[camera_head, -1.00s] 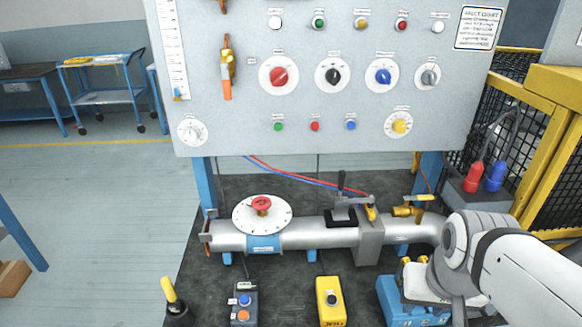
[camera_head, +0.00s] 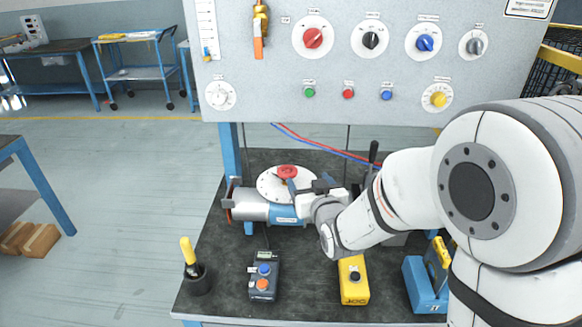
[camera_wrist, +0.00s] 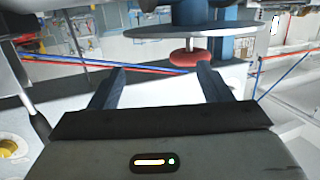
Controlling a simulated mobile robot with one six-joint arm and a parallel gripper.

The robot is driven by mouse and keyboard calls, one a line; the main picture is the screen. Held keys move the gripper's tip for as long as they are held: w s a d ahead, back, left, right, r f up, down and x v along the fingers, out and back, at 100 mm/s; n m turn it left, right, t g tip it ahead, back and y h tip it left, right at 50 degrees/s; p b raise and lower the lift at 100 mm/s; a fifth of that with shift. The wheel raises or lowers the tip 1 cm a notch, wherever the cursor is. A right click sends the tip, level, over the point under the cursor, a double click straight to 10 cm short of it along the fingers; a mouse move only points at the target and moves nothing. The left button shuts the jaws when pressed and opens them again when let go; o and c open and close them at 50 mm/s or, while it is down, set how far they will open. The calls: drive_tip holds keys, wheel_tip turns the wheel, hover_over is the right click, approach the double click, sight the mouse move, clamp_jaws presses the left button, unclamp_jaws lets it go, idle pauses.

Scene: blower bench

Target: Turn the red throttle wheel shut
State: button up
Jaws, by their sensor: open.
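The red throttle wheel (camera_head: 288,171) sits on a round white dial plate (camera_head: 268,187) on top of the grey pipe (camera_head: 250,207). My gripper (camera_head: 302,186) is beside the wheel on its right, and my arm reaches in from the right. In the wrist view the scene appears upside down. There the wheel (camera_wrist: 190,57) hangs under the plate (camera_wrist: 150,32), close to the tip of the right-hand finger. My gripper (camera_wrist: 160,70) is open, with nothing seen between its fingers. I cannot tell whether a finger touches the wheel.
The panel (camera_head: 290,90) with knobs stands behind the pipe. In front are a grey button box (camera_head: 264,277), a yellow button box (camera_head: 353,281), a blue case (camera_head: 422,290) and a yellow-handled tool in a holder (camera_head: 192,270). My arm hides the pipe's right part.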

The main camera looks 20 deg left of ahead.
sight(284, 165)
drive_tip(key=a, duration=0.1)
drive_tip(key=a+y, duration=0.2)
drive_tip(key=shift+s+a+f+n+t, duration=0.25)
drive_tip(key=shift+s+a+n+t, duration=0.05)
drive_tip(key=shift+s+n+t, duration=0.1)
drive_tip(key=shift+w+a+r, duration=0.1)
drive_tip(key=shift+w+a, duration=0.05)
drive_tip(key=shift+a, duration=0.1)
drive_tip(key=p+x, duration=0.1)
drive_tip(key=x, duration=0.6)
drive_tip(key=shift+w, duration=0.15)
drive_tip(key=shift+c, duration=0.5)
